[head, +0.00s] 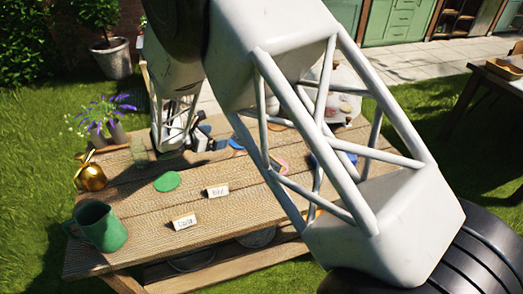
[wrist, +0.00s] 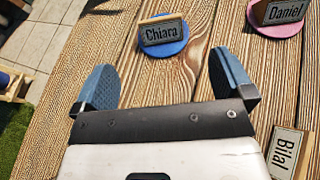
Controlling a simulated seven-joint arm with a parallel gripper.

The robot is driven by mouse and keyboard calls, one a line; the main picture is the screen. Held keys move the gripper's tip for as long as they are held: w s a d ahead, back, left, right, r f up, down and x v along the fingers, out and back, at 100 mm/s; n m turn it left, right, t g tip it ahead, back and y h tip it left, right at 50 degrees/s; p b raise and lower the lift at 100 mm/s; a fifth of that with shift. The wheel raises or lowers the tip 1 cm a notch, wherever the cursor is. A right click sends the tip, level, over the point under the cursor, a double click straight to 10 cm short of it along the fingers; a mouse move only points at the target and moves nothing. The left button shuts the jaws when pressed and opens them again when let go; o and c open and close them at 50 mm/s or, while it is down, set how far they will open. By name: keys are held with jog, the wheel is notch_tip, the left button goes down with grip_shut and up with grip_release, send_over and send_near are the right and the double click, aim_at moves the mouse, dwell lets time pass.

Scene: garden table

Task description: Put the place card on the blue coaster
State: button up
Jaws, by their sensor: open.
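In the wrist view a place card reading "Chiara" (wrist: 162,36) stands on the round blue coaster (wrist: 175,51), in front of my open, empty gripper (wrist: 165,85). The card is outside the blue-padded fingers. In the head view my gripper (head: 203,136) is low over the back of the table, beside the blue coaster (head: 237,143), which my arm partly hides. A card reading "Bilal" (wrist: 287,150) is at the lower right of the wrist view; it also shows near the table's middle (head: 217,191). Another card (head: 184,221) stands nearer the front, its name too small to read.
A "Daniel" card (wrist: 284,11) stands on a pink coaster (wrist: 272,27). The green coaster (head: 167,181) is bare. My arm hides the table's right part.

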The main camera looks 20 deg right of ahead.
jog(key=s+d+r+m+g+y, duration=0.2)
jog(key=s+d+r+m, duration=0.3)
jog(key=s+r, duration=0.3)
jog(key=s+d+r+m+g+y, duration=0.2)
jog(key=s+d+r+m, duration=0.2)
jog(key=s+r+m, duration=0.35)
jog(key=s+r+m+y, duration=0.4)
jog(key=s+m, duration=0.1)
jog(key=s, duration=0.8)
jog(key=s+r+m+t+y, duration=0.1)
jog(key=s+r+m+y, duration=0.3)
jog(key=s, duration=0.9)
jog(key=shift+s+d+r+m+t, duration=0.15)
jog(key=shift+r+m+t, duration=0.2)
jog(key=shift+m, duration=0.2)
